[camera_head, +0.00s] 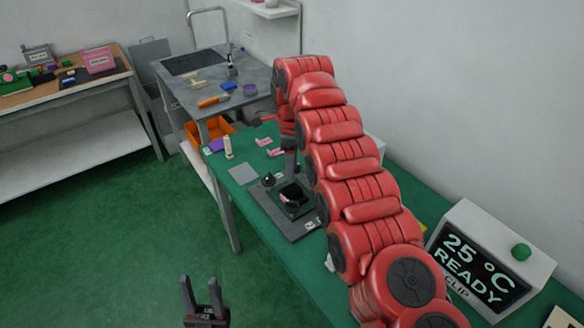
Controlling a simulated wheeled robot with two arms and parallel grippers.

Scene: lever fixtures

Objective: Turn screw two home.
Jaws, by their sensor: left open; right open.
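A dark fixture plate (297,229) lies on the green bench, with a small white label at its front edge. A round black knob (268,180) stands at its left, and a dark square block (297,208) sits in its middle. I cannot tell which part is screw two. My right gripper (290,174) points down over the fixture, right of the knob and close above the block; its fingers are small and dark, and contact is unclear. My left gripper (199,281) is open and empty, fingers up, over the floor at the bottom.
My red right arm hides much of the bench. Pink pieces (264,142), a grey pad (243,174) and a cream piece (228,147) lie beyond the fixture. A display box (465,270) reading "25 °C READY" stands at right. A sink counter (185,85) is behind.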

